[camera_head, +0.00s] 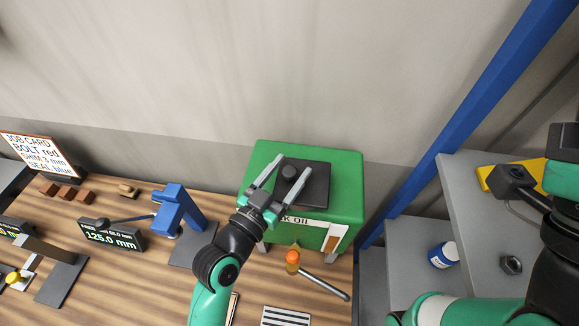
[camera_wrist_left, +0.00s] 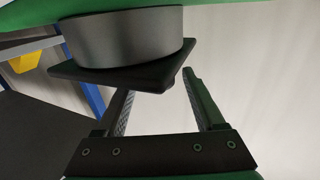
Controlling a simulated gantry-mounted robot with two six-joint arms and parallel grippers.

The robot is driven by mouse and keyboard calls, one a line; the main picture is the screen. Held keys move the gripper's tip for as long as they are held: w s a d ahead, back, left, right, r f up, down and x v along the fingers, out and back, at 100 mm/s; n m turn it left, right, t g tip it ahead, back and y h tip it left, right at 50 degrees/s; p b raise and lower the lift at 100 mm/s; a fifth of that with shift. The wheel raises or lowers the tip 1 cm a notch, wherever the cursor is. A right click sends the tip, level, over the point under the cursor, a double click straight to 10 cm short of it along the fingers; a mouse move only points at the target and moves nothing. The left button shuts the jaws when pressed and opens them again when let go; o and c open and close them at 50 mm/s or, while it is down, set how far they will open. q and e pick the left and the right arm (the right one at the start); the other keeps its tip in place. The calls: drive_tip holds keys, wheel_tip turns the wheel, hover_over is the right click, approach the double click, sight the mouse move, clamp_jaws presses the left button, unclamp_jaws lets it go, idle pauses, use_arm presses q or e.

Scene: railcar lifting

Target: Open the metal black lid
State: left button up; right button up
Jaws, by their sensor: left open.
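The black square metal lid (camera_head: 317,184) sits on top of a green oil box (camera_head: 345,200) in the head view. In the left wrist view the lid (camera_wrist_left: 140,76) appears as a thin dark plate on a grey cylindrical collar (camera_wrist_left: 125,38). In the left wrist view the open fingers (camera_wrist_left: 158,88) reach toward the lid's edge; contact cannot be told. My right gripper is not visible.
A blue vise (camera_head: 178,208) and a dark display (camera_head: 112,235) stand left. A blue post (camera_head: 470,110) and grey cabinet (camera_head: 480,210) with a blue-white bottle (camera_head: 443,255) are right. My right arm fills the lower right.

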use_arm(q)
drive_tip(key=shift+w+d, duration=0.1)
drive_tip(key=shift+w, duration=0.05)
clamp_jaws()
idle(1.4)
